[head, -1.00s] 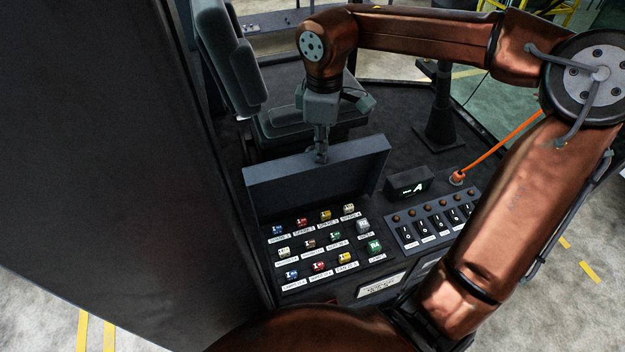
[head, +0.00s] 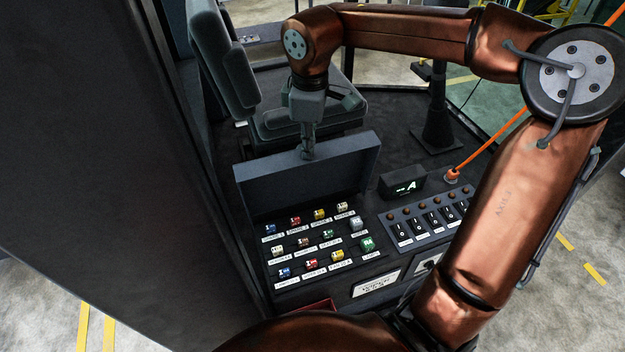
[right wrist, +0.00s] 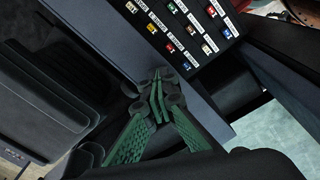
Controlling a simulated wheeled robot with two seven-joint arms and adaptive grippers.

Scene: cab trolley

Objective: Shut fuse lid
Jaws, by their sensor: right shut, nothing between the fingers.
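The fuse lid (head: 305,178) is a dark blue-grey panel standing up, open, along the back of the fuse panel (head: 373,269). Several coloured fuses with white labels lie uncovered in front of it. My right gripper (head: 308,155) points down at the middle of the lid's top edge, on its far side. Its green fingers are shut and empty in the right wrist view (right wrist: 157,98), close to the lid (right wrist: 197,98); whether they touch it I cannot tell. My left gripper is not in view.
A switch panel (head: 398,215) and a small display (head: 402,186) sit right of the fuses. An orange-red rod (head: 485,144) rises beyond them. A dark seat (head: 228,60) stands behind the lid. A large dark panel (head: 85,150) fills the left side.

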